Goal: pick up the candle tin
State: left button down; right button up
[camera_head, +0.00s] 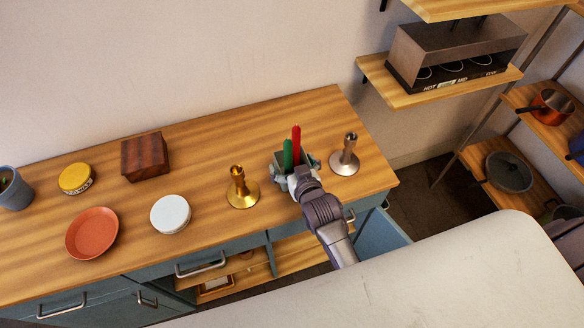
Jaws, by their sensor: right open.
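A small dark box-like container (281,159) stands on the wooden counter, with a red candle (296,144) and a green candle (288,155) upright in it; it looks like the candle tin. My right gripper (295,167) is open at this container, with its fingers at either side. The wrist hides much of the container's near side, and I cannot tell whether the fingers touch it. My left gripper is not in view.
A brass candlestick (240,194) stands left of the container, a silver candlestick (347,160) close on its right. Shelves (440,86) hang at right.

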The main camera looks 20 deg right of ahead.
jog(key=shift+s, duration=0.1)
jog(key=shift+c, duration=0.2)
jog(key=c, duration=1)
jog(key=shift+r, duration=0.1)
